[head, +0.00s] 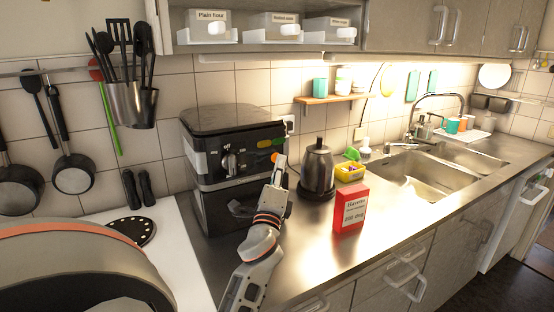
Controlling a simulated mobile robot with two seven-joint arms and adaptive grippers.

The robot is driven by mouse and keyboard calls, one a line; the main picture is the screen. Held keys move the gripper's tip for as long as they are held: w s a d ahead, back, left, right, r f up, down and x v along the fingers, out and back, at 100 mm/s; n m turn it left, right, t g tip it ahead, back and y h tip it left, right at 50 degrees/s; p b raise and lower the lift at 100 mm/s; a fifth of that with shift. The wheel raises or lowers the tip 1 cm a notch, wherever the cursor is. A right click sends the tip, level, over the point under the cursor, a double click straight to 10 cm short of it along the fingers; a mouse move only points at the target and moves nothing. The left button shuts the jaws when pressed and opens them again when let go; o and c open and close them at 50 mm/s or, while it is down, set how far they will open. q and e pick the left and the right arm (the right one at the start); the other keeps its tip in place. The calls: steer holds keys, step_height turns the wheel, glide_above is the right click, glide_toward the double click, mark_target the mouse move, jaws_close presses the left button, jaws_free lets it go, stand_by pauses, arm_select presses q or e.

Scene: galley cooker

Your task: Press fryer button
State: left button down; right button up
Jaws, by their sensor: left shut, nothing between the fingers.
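The fryer (230,118) is a dark, boxy appliance on the steel counter, left of the middle in the head view. Its front panel has a round silver knob (229,162) and coloured buttons toward the right end: an orange one (264,144), a green one near it, and a small yellow-orange one. My left gripper (281,160) is shut and empty. Its tips are up beside the panel's right end, close to the buttons. I cannot tell whether they touch. My right gripper is not in view.
Utensils hang on the left wall. Shelves with bins (273,27) are above. The counter front is clear near the sink (430,172).

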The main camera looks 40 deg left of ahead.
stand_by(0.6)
arm_select(q)
steer(key=shift+s+d, duration=0.25)
steer(key=shift+d, duration=0.45)
steer(key=d, duration=0.2)
steer(key=s+d+b, duration=0.1)
steer(key=d, duration=0.1)
steer(key=shift+s+d, duration=0.2)
steer(key=shift+d, duration=0.2)
stand_by(0.7)
